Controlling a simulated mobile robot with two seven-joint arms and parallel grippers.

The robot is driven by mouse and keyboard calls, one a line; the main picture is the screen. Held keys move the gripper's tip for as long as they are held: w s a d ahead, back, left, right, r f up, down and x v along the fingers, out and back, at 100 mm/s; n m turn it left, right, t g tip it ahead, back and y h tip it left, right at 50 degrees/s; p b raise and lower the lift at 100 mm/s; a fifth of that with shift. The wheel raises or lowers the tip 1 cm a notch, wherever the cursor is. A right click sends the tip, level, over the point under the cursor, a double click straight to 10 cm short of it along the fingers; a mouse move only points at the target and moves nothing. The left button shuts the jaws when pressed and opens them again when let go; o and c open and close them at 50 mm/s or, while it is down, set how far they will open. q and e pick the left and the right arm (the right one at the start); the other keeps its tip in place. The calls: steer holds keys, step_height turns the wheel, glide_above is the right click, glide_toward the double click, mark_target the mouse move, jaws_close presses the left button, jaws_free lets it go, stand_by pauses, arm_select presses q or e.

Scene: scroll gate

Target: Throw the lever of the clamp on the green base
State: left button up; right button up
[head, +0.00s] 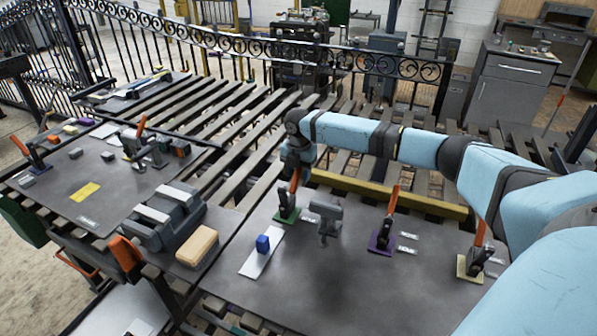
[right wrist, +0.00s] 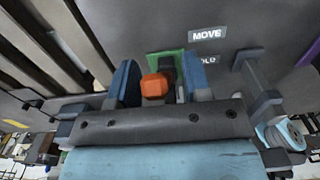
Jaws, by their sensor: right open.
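The clamp on the green base (head: 287,215) stands on the dark board, left of the purple-based one. Its orange lever (head: 295,181) stands up, close under my right gripper (head: 298,158). In the right wrist view, my right gripper (right wrist: 160,82) is open, its two blue fingers apart. The orange lever end (right wrist: 154,86) shows between them, nearer the left finger; I cannot tell whether they touch. The green base (right wrist: 165,60) shows behind it, partly hidden by the lever and fingers. My left gripper is not in view.
A grey fixture (head: 325,215) stands right beside the green base. A purple-based clamp (head: 382,242) and a cream-based clamp (head: 470,267) stand farther right, levers up. A MOVE label (right wrist: 207,34) lies near the clamp.

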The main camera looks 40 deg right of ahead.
mark_target(295, 178)
jaws_close()
steer(key=shift+a+r+p, duration=0.15)
steer(key=shift+r+p, duration=0.15)
steer(key=shift+p, duration=0.25)
steer(key=a+h+p, duration=0.1)
steer(key=p, duration=0.2)
steer(key=s+a+r+t+h+p, duration=0.1)
steer(key=h+p, duration=0.1)
steer(key=p, duration=0.1)
steer(key=a+r+t+h+p, duration=0.1)
steer(key=p, duration=0.2)
steer(key=shift+s+r+h, duration=0.15)
steer(key=shift+s+h, duration=0.2)
steer(key=shift+h, duration=0.05)
steer(key=shift+s+a+t+h+p, duration=0.15)
steer(key=shift+a+t+h+p, duration=0.2)
steer(key=shift+t+p, duration=0.25)
steer(key=shift+s+a+h+p, duration=0.1)
steer(key=shift+a+h+p, duration=0.1)
steer(key=shift+h+p, duration=0.2)
jaws_free()
